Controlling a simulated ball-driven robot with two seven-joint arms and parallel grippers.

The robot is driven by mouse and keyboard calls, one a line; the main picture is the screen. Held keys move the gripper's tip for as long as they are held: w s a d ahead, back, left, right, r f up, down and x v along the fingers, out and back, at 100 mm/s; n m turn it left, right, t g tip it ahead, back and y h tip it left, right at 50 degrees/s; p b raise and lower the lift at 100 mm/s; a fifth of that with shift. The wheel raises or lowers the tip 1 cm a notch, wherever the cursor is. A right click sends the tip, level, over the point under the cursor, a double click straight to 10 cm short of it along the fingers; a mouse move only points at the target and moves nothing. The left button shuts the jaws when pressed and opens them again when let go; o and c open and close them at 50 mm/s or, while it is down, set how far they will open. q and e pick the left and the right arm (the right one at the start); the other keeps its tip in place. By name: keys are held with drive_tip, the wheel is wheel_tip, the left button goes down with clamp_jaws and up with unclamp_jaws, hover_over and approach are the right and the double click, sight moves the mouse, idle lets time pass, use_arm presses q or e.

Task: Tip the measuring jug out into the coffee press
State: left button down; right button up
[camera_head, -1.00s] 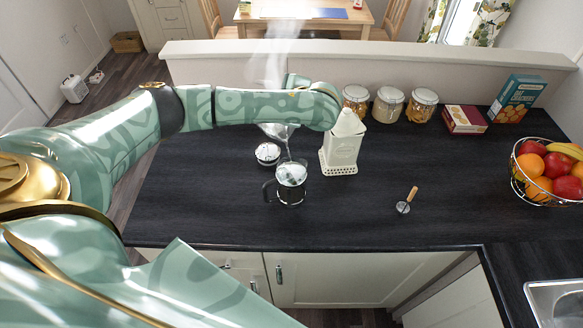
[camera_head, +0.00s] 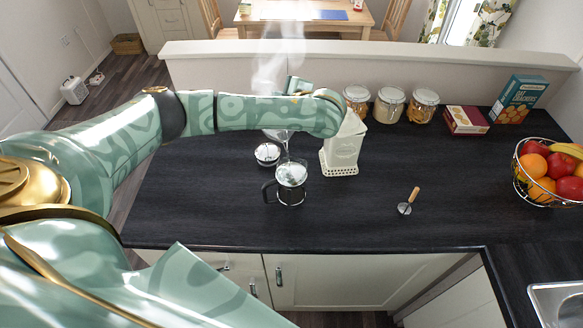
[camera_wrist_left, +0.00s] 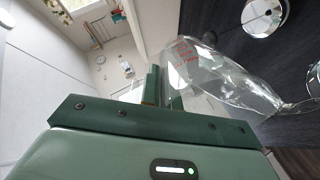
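The coffee press (camera_head: 291,182) stands upright on the dark worktop, its dark handle to the left. The clear glass measuring jug (camera_head: 277,134) is tilted above it, partly hidden behind my left arm. A thin clear stream runs from the jug into the press's top. In the left wrist view the jug (camera_wrist_left: 225,75), with red markings, is steeply tipped, its mouth toward the right edge. My left gripper (camera_wrist_left: 163,84) is shut at the jug's near end; the exact grip is hidden. My right gripper is not in view.
A small bowl of white pieces (camera_head: 267,153) stands just behind-left of the press. A small wooden-handled tool (camera_head: 408,202) lies farther right. Jars and a fruit basket (camera_head: 548,180) are beyond. Steam rises behind the arm.

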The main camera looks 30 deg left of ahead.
use_arm(q)
drive_tip(key=shift+d+f, duration=0.1)
drive_tip(key=shift+s+d+f+y+b, duration=0.2)
drive_tip(key=shift+d+f+y+b, duration=0.1)
drive_tip(key=shift+f+y+b, duration=0.25)
drive_tip(key=shift+s+d+f+t+b, duration=0.15)
drive_tip(key=shift+f+t+b, duration=0.15)
drive_tip(key=shift+f+b, duration=0.3)
drive_tip(key=shift+d+f+y+b, duration=0.15)
drive_tip(key=shift+f+y+b, duration=0.1)
drive_tip(key=shift+b, duration=0.05)
drive_tip(key=shift+s+d+f, duration=0.15)
drive_tip(key=shift+d+f, duration=0.05)
drive_tip(key=shift+f, duration=0.05)
drive_tip(key=shift+r, duration=0.15)
drive_tip(key=shift+d+t+y+p, duration=0.1)
drive_tip(key=shift+t+y+p, duration=0.2)
drive_tip(key=shift+s+d+r+y+p, duration=0.2)
drive_tip(key=shift+d+y+p, duration=0.15)
drive_tip(key=shift+p, duration=0.45)
drive_tip(key=shift+r+p, duration=0.1)
drive_tip(key=shift+p, duration=0.25)
